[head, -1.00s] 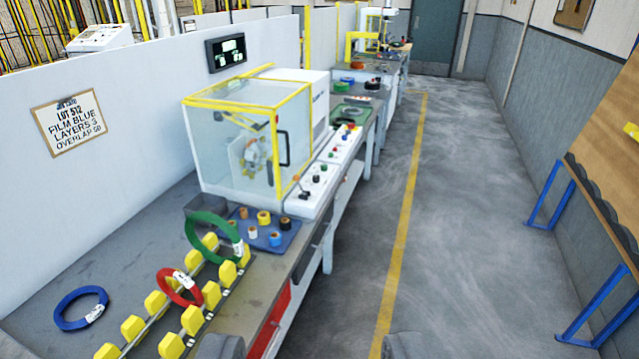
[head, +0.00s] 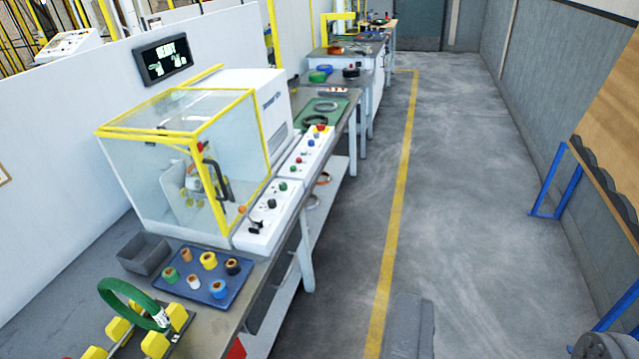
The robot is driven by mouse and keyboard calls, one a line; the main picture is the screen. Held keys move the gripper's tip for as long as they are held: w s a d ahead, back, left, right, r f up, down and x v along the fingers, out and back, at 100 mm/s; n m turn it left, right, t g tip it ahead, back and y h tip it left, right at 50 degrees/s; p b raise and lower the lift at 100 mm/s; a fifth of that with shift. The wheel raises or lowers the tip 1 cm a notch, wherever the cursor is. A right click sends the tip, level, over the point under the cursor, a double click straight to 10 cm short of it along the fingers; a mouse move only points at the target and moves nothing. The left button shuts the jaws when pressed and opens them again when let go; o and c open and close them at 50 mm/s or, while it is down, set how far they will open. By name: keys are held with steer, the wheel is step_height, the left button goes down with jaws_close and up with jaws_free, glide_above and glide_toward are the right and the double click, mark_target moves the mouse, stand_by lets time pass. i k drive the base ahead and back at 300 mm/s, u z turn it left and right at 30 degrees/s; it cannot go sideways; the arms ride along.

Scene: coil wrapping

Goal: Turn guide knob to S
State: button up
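The wrapping machine (head: 200,140) stands on the bench at the left, with a clear, yellow-framed guard. A white control panel (head: 268,236) runs along its front right side. On the panel's near part are a black lever-like knob (head: 255,226), a black knob (head: 272,203), a green button (head: 283,186) and an orange one (head: 242,209). Their labels are too small to read, so I cannot tell which is the guide knob or where it points. My gripper is not in view; only grey parts of my own body show at the bottom.
A blue tray (head: 232,296) of small rolls, a grey bin (head: 143,254) and a green coil (head: 128,297) on a yellow rack are near. A wall display (head: 162,60) appears to read READY. The floor right of the bench is clear; a board on blue legs (head: 547,190) stands right.

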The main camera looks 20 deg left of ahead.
mark_target(272, 202)
steer(key=z, duration=0.1)
steer(key=i, duration=1.3)
steer(key=u, duration=0.8)
steer(key=i, duration=0.95)
steer(key=u, duration=0.55)
